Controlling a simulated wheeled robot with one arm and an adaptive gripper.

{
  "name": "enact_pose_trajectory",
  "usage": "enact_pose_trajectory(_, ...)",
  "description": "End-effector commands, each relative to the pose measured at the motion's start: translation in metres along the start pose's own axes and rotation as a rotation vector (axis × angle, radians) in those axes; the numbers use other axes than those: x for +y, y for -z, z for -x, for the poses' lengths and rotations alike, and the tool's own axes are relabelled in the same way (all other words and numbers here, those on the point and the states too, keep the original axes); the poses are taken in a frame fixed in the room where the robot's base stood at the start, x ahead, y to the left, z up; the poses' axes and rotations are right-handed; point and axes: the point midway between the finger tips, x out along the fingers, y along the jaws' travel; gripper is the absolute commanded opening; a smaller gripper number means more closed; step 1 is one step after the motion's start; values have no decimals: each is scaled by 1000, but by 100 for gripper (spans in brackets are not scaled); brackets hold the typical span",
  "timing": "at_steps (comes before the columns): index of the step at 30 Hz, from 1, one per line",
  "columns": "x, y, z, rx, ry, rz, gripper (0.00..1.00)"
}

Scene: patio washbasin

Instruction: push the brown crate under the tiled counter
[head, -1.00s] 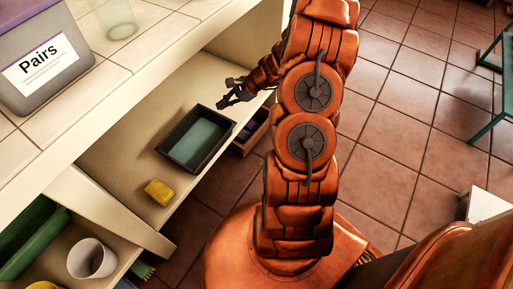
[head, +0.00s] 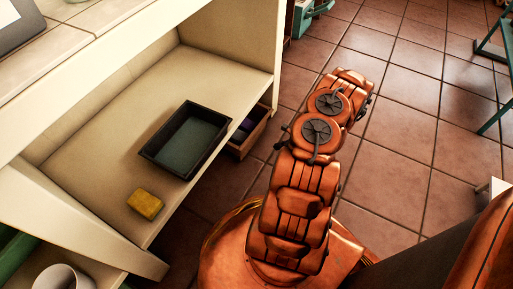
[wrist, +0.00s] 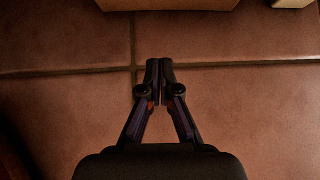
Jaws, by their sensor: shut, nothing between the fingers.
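The brown crate (head: 254,138) stands on the floor, partly hidden beneath the lower shelf of the tiled counter (head: 48,48). Its outer side sticks out past the shelf edge, and something dark purple shows inside. In the wrist view, a tan-brown edge (wrist: 168,4) at the top, likely the crate, lies ahead of my gripper (wrist: 160,68). The gripper's fingertips are together and empty, pointing at it over the floor tiles, with a gap between. In the head view my gripper is mostly hidden behind my arm, right of the crate.
A dark tray (head: 187,139) and a yellow sponge (head: 145,204) lie on the shelf above. A white cup (head: 63,278) is at lower left. A pale edge (wrist: 292,3) shows at the wrist view's top right. Teal furniture (head: 491,50) stands far right. The tiled floor between is open.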

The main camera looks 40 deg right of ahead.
Motion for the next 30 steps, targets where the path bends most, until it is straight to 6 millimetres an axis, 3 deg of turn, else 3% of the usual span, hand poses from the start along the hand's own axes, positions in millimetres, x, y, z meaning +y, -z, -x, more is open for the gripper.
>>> enact_pose_trajectory(5, 1, 6, -15, 4, 0, -6, 0)
enact_pose_trajectory(22, 2, 7, -106, 3, -1, -6, 0)
enact_pose_trajectory(30, -1, -15, -122, 4, 2, -4, 0)
